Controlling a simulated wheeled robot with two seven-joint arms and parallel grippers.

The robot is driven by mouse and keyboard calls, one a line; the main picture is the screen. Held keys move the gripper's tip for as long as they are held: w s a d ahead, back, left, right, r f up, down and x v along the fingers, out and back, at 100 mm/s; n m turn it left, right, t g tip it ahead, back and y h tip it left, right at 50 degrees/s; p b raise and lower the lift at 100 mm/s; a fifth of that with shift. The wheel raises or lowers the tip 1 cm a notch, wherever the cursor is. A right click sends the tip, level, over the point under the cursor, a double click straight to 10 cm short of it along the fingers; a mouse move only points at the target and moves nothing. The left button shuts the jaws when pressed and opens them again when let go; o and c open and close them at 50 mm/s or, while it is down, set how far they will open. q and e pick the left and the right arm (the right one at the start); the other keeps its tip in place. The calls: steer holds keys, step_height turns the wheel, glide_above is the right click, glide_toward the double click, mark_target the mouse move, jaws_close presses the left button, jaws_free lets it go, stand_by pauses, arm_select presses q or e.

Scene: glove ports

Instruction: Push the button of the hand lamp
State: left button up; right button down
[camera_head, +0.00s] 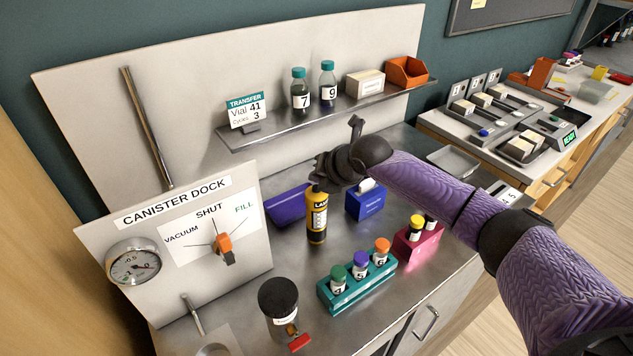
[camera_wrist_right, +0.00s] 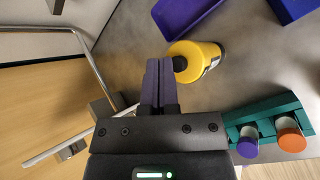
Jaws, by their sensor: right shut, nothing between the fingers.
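The hand lamp (camera_head: 317,218) is a yellow cylinder with a black label, standing upright on the steel worktop in the head view. In the right wrist view its yellow top (camera_wrist_right: 205,54) shows, with a dark round button (camera_wrist_right: 180,64) on it. My right gripper (camera_head: 320,180) is at the top of the lamp and partly hides it in the head view. In the right wrist view its fingers (camera_wrist_right: 158,66) are shut and empty, with the tips right beside the button. I cannot tell whether they touch it. My left gripper is not in view.
A teal rack (camera_head: 357,285) with three capped vials stands in front of the lamp. A purple tray (camera_head: 288,206), a blue box (camera_head: 366,204) and a pink vial holder (camera_head: 418,240) are close by. The canister dock panel (camera_head: 185,250) is on the left. A shelf (camera_head: 330,116) is behind.

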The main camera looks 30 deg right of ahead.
steer(key=shift+r, duration=0.1)
step_height(320, 180, up, 6)
steer(key=p, duration=0.6)
steer(key=shift+r, duration=0.1)
steer(key=shift+f, duration=0.25)
